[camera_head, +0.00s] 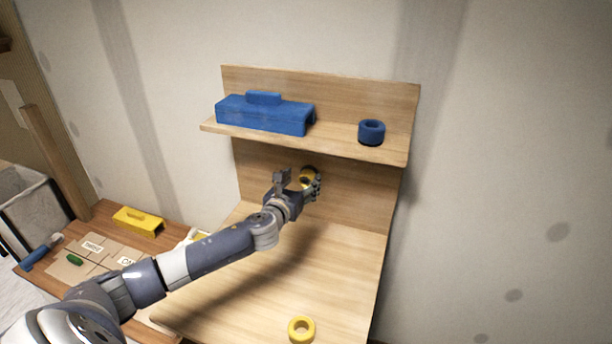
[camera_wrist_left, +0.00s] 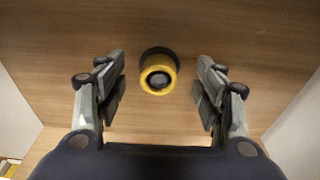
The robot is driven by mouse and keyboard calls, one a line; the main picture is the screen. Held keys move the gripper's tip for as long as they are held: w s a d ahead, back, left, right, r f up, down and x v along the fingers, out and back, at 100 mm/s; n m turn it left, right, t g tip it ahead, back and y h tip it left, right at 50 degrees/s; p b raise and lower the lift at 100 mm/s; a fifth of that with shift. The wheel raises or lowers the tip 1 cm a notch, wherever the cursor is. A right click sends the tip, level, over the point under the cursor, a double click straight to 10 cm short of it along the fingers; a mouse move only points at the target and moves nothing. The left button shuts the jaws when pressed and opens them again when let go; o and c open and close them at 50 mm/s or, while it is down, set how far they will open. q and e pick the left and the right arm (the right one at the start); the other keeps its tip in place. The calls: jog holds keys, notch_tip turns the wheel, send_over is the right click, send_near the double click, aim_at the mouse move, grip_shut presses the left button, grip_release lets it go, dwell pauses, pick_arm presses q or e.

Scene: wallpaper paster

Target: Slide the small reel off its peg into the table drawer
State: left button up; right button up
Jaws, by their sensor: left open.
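A small yellow reel (camera_head: 309,174) is at the wooden back panel below the shelf, partly hidden by my left gripper. In the left wrist view the yellow reel (camera_wrist_left: 158,86) shows end-on, with a dark round centre and a dark ring behind it against the wood. The peg itself cannot be told apart clearly. My left gripper (camera_head: 300,183) is open, its fingers either side of the reel and apart from it in the left wrist view (camera_wrist_left: 162,82). I cannot make out the table drawer. My right gripper is not in view.
The shelf (camera_head: 340,147) above holds a blue box-like tool (camera_head: 262,113) and a blue ring (camera_head: 371,132). A yellow ring (camera_head: 301,329) lies on the wooden table (camera_head: 340,270), otherwise mostly clear. A side table at left holds a yellow block (camera_head: 138,219) and labelled cards.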

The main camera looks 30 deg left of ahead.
aim_at(305, 176)
pick_arm(q)
jog(key=shift+x, duration=1.15)
jog(key=shift+w+a, duration=0.1)
jog(key=shift+w, duration=0.25)
jog(key=shift+w+f, duration=0.1)
jog(key=shift+w, duration=0.35)
jog(key=shift+c, duration=0.9)
jog(key=c, duration=0.9)
jog(key=shift+c, duration=0.3)
jog(key=o, duration=0.4)
jog(key=shift+a, duration=0.1)
jog(key=c, duration=0.5)
jog(key=shift+s+p, duration=0.3)
jog(key=shift+s, duration=0.3)
jog(key=shift+c, duration=0.2)
jog(key=shift+f+p+v, duration=0.2)
jog(key=shift+p+v, duration=0.35)
jog(key=shift+v, duration=0.95)
jog(key=shift+s+d, duration=0.2)
jog(key=shift+s, duration=0.25)
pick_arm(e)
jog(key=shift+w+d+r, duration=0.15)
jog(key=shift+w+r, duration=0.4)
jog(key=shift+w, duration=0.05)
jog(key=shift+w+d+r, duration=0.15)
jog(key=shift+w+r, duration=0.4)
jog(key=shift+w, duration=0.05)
